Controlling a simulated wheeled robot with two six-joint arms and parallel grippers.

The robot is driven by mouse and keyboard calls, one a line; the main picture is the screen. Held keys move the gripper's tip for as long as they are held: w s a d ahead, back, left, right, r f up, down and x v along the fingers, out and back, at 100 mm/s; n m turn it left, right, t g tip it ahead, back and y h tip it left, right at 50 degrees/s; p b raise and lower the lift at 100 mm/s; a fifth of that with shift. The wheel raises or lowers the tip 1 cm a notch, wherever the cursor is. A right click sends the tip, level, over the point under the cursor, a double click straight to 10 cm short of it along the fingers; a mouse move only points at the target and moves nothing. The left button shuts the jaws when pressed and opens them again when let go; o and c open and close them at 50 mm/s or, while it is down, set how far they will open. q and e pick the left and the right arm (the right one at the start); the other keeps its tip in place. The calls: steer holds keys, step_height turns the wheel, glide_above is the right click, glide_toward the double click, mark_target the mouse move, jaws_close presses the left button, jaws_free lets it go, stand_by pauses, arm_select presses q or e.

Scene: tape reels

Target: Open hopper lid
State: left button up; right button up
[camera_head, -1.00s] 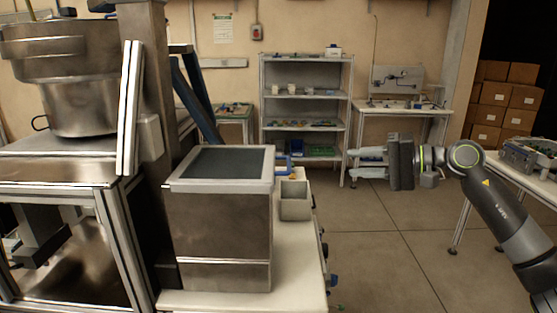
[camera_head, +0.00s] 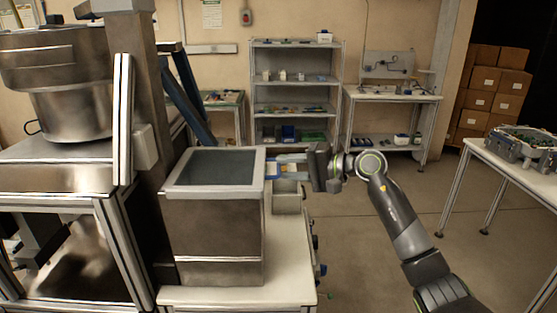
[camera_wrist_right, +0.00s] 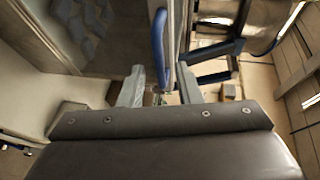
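The hopper is a steel box (camera_head: 213,232) on the white bench. A blue handle (camera_head: 271,171) sticks out at the lid's right side. My right gripper (camera_head: 280,167) reaches in from the right, level with the lid edge, its fingers at the handle. In the right wrist view the blue handle (camera_wrist_right: 158,45) runs down between the two separated fingers (camera_wrist_right: 161,88); I cannot tell whether they touch it. My left gripper is not in view.
A small grey bin (camera_head: 286,195) stands right of the hopper, below my right gripper. A steel bowl feeder (camera_head: 70,105) and a metal column are at the left. A shelf rack (camera_head: 293,95) stands behind. The floor on the right is open.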

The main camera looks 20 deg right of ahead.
mark_target(278, 165)
steer(key=shift+p+x, duration=0.45)
steer(key=shift+x, duration=1.05)
jaws_close()
